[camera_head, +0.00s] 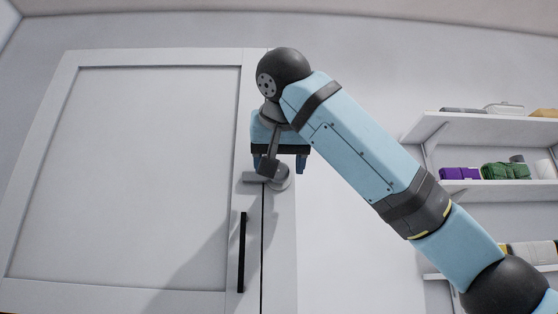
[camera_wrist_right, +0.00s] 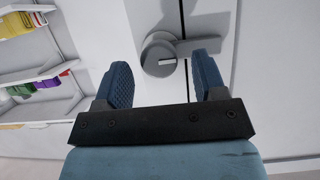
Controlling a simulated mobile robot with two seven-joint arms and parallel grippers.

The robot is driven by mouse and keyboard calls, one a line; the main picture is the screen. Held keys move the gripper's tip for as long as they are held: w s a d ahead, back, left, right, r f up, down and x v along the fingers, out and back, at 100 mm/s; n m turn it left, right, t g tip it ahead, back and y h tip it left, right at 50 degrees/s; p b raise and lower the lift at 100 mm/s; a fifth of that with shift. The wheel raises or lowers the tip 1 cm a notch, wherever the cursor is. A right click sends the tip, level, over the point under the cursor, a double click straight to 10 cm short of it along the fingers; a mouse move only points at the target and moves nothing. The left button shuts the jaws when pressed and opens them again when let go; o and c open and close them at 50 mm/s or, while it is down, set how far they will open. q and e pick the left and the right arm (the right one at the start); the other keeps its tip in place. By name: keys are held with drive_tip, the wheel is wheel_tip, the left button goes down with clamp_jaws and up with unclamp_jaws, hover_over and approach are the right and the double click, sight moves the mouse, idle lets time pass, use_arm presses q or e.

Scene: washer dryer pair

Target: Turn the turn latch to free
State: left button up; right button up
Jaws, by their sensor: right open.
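The turn latch (camera_head: 283,181) is a grey round knob with a flat lever, mounted on the narrow frame beside the white cabinet door (camera_head: 150,170). Its lever points left in the head view, across the seam onto the door edge. In the right wrist view the latch (camera_wrist_right: 160,55) sits between and just beyond the fingertips. My right gripper (camera_head: 280,167) is open and empty, its blue fingers on either side of the knob; it also shows in the right wrist view (camera_wrist_right: 163,64). I cannot tell whether a finger touches the lever. My left gripper is not in view.
A black vertical handle (camera_head: 242,252) is on the door below the latch. The door looks closed. Wall shelves (camera_head: 480,128) with folded towels (camera_head: 505,171) stand at the right, behind my right arm. The wall between cabinet and shelves is bare.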

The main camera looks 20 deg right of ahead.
drive_tip(key=shift+x, duration=1.05)
drive_tip(key=shift+s, duration=0.15)
drive_tip(key=shift+c, duration=0.4)
